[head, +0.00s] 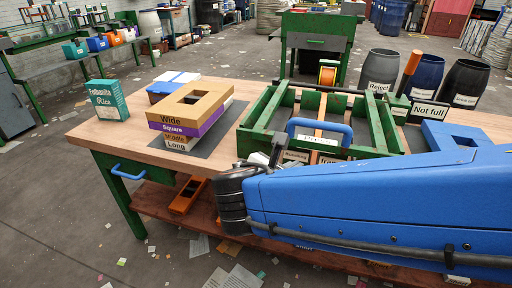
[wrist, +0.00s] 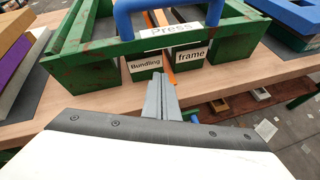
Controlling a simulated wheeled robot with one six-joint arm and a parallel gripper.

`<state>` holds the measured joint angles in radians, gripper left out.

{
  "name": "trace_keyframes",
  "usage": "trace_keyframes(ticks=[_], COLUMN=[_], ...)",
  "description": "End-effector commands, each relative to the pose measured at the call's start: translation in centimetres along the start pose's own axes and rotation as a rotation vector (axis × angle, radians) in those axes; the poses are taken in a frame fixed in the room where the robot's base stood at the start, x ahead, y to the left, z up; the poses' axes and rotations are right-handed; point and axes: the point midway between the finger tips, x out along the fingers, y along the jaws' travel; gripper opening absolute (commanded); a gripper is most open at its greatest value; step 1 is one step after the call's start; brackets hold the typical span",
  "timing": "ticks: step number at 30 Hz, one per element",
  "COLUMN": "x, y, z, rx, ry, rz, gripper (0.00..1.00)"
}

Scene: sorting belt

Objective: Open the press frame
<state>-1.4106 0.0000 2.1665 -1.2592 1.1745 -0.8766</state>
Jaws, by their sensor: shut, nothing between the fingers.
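The press frame is a green open frame (head: 262,112) on the wooden table, with bars across it and a blue handle (head: 322,124) on its front bar. In the wrist view its front bar (wrist: 95,52) carries a "Press" label (wrist: 170,31) between the uprights of the blue handle (wrist: 124,22). Below are green blocks labelled "Bundling" and "frame" (wrist: 190,56). My gripper (wrist: 160,88) is shut and empty, its fingertips just in front of these labels and below the handle, apparently not touching it. In the head view my arm hides the frame's front right part.
Stacked sorting frames (head: 190,108) labelled "Wide", "Square", "Middle" and "Long" stand left of the press frame. A teal rice box (head: 107,100) is at the table's left. An orange lever (head: 411,66) and a "Not full" sign (head: 428,111) rise at the right. Bins (head: 378,70) stand behind.

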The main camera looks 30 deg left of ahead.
Motion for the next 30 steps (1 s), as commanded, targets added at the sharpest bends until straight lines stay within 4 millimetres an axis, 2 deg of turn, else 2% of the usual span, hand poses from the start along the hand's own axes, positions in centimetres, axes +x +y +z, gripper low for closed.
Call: trace_keyframes(ticks=[1,3,6,9,13,17,20,30], x=[-1.2,-2.7,-4.7,-6.0,-6.8,-6.2,-5.0,0.8], y=[1.9,4.2,6.7,8.3,9.3,9.5,9.7,11.0], z=[-1.2,-2.3,-3.8,-4.8,-5.3,-5.3,-5.2,-4.8], rx=[-0.057,-0.126,-0.205,-0.256,-0.287,-0.29,-0.289,-0.289], ry=[-0.015,-0.04,-0.071,-0.094,-0.11,-0.111,-0.112,-0.11], rz=[0.04,0.09,0.148,0.187,0.21,0.211,0.209,0.208], gripper=[0.0,0.0,0.0,0.0,0.0,0.0,0.0,0.0])
